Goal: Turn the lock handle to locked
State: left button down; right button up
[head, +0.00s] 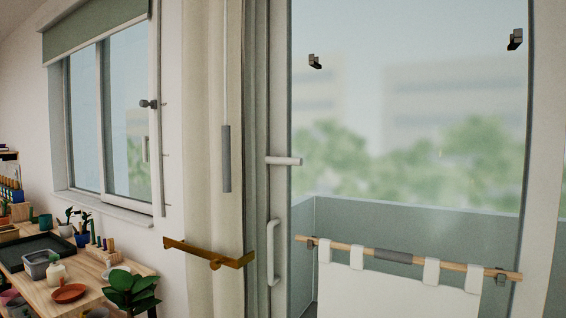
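A white lock handle (284,161) sits on the left frame of the glass door (420,130) in the head view. Its lever lies about level, pointing to the right across the frame toward the glass. A white vertical pull handle (273,252) is below it on the same frame. Neither of my grippers shows in the head view, and nothing is touching the lock handle.
A beige curtain (207,120) with a grey-gripped wand (225,158) hangs left of the door. A brass holdback (215,260) sticks out there. A wooden rod (465,266) with a white cloth crosses the lower glass. A wooden table (95,299) with plants stands left.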

aim_at(277, 160)
jog(key=i+z, duration=0.3)
jog(key=i, duration=0.2)
jog(key=i+z, duration=0.25)
jog(key=i, duration=0.25)
jog(key=i+j+z, duration=0.3)
jog(key=i, duration=0.2)
jog(key=l, duration=0.1)
